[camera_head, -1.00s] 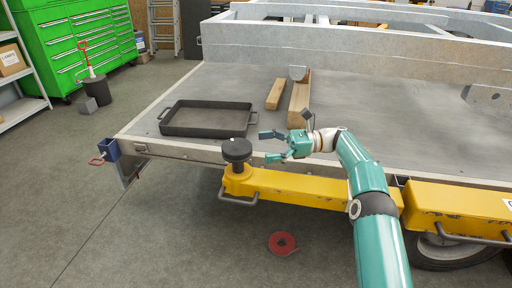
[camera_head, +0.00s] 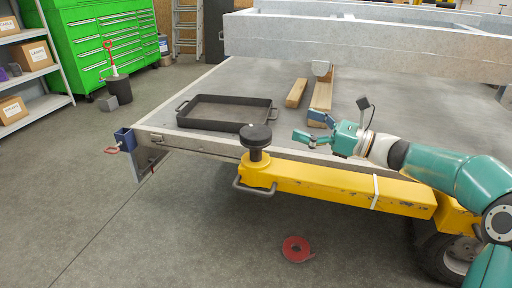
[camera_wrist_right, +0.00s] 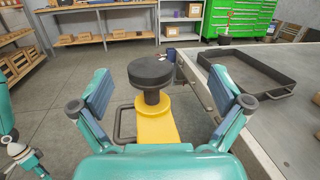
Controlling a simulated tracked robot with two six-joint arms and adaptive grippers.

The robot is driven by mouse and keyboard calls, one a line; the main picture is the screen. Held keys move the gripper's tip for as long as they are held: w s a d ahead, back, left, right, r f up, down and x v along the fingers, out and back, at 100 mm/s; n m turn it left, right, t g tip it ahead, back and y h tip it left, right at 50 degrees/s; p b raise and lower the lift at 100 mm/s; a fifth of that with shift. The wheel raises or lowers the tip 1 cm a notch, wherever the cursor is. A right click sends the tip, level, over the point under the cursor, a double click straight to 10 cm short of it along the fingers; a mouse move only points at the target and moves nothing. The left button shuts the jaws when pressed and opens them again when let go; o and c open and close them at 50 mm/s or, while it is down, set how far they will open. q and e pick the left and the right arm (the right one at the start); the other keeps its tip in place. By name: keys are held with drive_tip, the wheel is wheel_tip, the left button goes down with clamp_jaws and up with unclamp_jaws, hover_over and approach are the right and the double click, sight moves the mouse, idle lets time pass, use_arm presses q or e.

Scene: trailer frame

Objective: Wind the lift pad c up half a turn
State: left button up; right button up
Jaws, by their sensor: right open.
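The lift pad c is a round black disc (camera_head: 256,135) on a short dark post at the left end of a yellow lift arm (camera_head: 330,184). It also shows in the right wrist view, where the pad (camera_wrist_right: 150,73) stands ahead between the two fingers. My right gripper (camera_head: 312,127) is open and empty, to the right of the pad and apart from it. Its blue-padded fingers also show spread wide in the right wrist view (camera_wrist_right: 160,92).
A black tray (camera_head: 180,120) and wooden blocks (camera_head: 297,92) lie on the grey trailer deck behind the pad. A blue bracket (camera_head: 125,139) sits at the deck's corner. A red strap roll (camera_head: 297,249) lies on the floor.

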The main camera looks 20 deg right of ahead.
sight(244, 128)
drive_tip(key=s+f+m+t+h+b, duration=0.25)
drive_tip(key=s+f+h, duration=0.2)
drive_tip(key=s, duration=0.25)
use_arm(q)
wheel_tip(244, 128, down, 4)
use_arm(e)
drive_tip(key=shift+m+g, duration=0.25)
drive_tip(key=shift+g, duration=0.1)
drive_tip(key=x, duration=1.7)
drive_tip(key=shift+s+a, duration=0.15)
drive_tip(key=shift+a, duration=0.3)
drive_tip(key=shift+c, duration=0.3)
drive_tip(key=c, duration=0.8)
drive_tip(key=shift+a, duration=0.1)
drive_tip(key=shift+c, duration=0.4)
use_arm(q)
drive_tip(key=shift+r, duration=0.1)
drive_tip(key=shift+r, duration=0.25)
use_arm(e)
drive_tip(key=shift+y, duration=0.25)
